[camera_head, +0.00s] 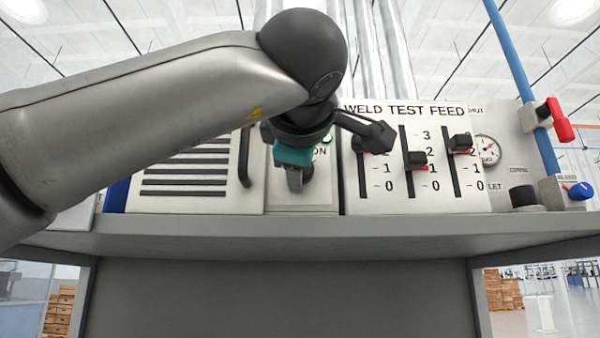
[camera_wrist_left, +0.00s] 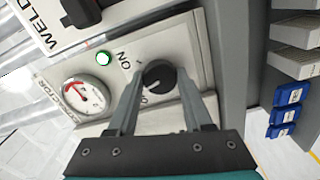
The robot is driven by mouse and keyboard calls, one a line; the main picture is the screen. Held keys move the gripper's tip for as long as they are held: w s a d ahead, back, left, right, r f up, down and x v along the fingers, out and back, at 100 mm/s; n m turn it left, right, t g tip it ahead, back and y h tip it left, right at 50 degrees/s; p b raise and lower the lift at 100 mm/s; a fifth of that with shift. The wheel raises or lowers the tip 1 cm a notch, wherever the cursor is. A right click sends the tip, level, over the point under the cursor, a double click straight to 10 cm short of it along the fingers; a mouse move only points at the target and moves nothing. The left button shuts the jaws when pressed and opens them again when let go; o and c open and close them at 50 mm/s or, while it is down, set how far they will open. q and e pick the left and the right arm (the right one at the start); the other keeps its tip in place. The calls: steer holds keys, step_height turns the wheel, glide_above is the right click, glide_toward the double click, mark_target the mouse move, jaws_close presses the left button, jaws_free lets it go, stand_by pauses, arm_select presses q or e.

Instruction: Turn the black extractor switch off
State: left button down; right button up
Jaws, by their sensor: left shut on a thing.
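The black extractor switch (camera_wrist_left: 158,76) is a round knob on a pale panel (camera_wrist_left: 190,50), seen in the left wrist view. My left gripper (camera_wrist_left: 161,80) has a finger on each side of the knob and is shut on it. A small light mark shows on the knob's lower part; I cannot tell exactly which label it points at. "ON" and a 1 are printed beside it. A green-ringed lamp (camera_wrist_left: 103,58) is above left. In the head view my left gripper (camera_head: 294,180) reaches the panel and hides the knob. My right gripper is not in view.
A gauge (camera_wrist_left: 85,97) sits beside the switch. To the right in the head view is a weld, test and feed slider panel (camera_head: 432,190), then a red-handled valve (camera_head: 558,120) and a blue knob (camera_head: 580,191). A vented door panel (camera_head: 215,200) is at left. A grey shelf (camera_head: 300,235) runs below.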

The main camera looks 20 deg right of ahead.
arm_select(q)
steer(key=n+b, duration=0.1)
steer(key=n, duration=0.4)
steer(key=shift+n+b, duration=0.4)
stand_by(0.3)
steer(key=shift+c, duration=1.5)
jaws_free()
steer(key=b+v, duration=0.3)
steer(key=v, duration=1.2)
steer(key=shift+b, duration=0.4)
